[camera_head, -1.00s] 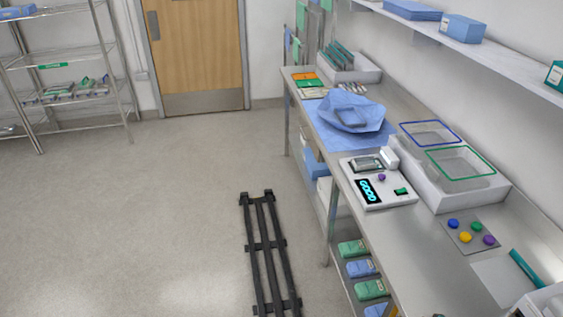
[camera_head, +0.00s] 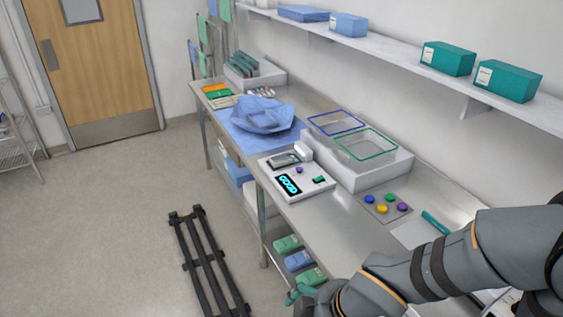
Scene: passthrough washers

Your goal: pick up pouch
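No single thing is clearly marked out as the pouch. A flat, clear-and-grey packet that may be a pouch (camera_head: 283,160) lies on the white device with a lit display (camera_head: 300,187) on the steel bench. Green packs (camera_head: 287,243) and a blue pack (camera_head: 298,261) lie on the shelf under the bench; these could also be pouches. My arm reaches in from the right, over the front of the bench. My gripper (camera_head: 299,293) shows only in part at the bottom, close to the lower-shelf packs in the picture. Its opening and any contact are unclear.
The steel bench (camera_head: 345,222) bears a crumpled blue wrap (camera_head: 262,115), blue-rimmed (camera_head: 336,123) and green-rimmed (camera_head: 366,145) baskets, and coloured buttons (camera_head: 383,208). A wall shelf with boxes (camera_head: 447,58) hangs above.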

